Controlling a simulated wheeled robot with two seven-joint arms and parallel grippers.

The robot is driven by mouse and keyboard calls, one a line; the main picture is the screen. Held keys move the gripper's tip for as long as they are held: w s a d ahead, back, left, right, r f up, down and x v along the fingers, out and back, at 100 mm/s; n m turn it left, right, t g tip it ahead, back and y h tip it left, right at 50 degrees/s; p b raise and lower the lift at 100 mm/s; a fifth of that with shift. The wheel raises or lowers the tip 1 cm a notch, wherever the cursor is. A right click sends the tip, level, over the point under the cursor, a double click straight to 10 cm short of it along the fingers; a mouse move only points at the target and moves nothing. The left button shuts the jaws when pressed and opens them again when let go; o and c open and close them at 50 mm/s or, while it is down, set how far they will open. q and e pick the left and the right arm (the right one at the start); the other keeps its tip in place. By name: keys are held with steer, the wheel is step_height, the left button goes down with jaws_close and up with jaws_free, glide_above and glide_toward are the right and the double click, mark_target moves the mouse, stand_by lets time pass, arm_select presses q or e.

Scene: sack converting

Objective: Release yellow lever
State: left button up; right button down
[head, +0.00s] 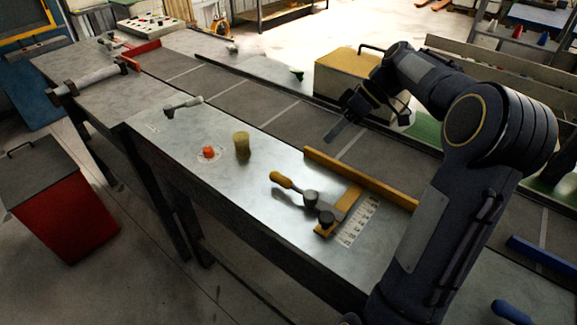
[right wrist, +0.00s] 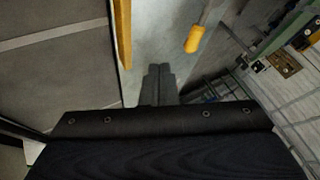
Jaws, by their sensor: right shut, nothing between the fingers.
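The yellow lever (head: 281,180) lies over the metal bench top, its grip pointing left in the head view. Its metal arm runs to dark round knobs (head: 318,207) beside a yellow stop and a white scale. In the right wrist view the yellow grip (right wrist: 194,39) is ahead and to the right of the fingertips, apart from them. My right gripper (head: 338,130) hangs above the belt, behind the lever. Its fingers (right wrist: 158,82) are together and empty. My left gripper is not in view.
A yellow rail (head: 360,178) runs along the bench edge between the belt and the lever. An orange button (head: 208,151) and a tan cylinder (head: 242,146) stand left of the lever. A yellow box (head: 345,75) stands beyond the belt. A red bin (head: 60,210) is on the floor.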

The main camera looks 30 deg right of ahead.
steer(key=x, duration=1)
steer(key=shift+a+p, duration=0.15)
steer(key=shift+p, duration=0.2)
steer(key=a, duration=0.1)
steer(key=s+a+r+p, duration=0.1)
steer(key=a, duration=0.1)
steer(key=shift+s, duration=0.2)
steer(key=shift+a+f, duration=0.1)
steer(key=shift+a, duration=0.1)
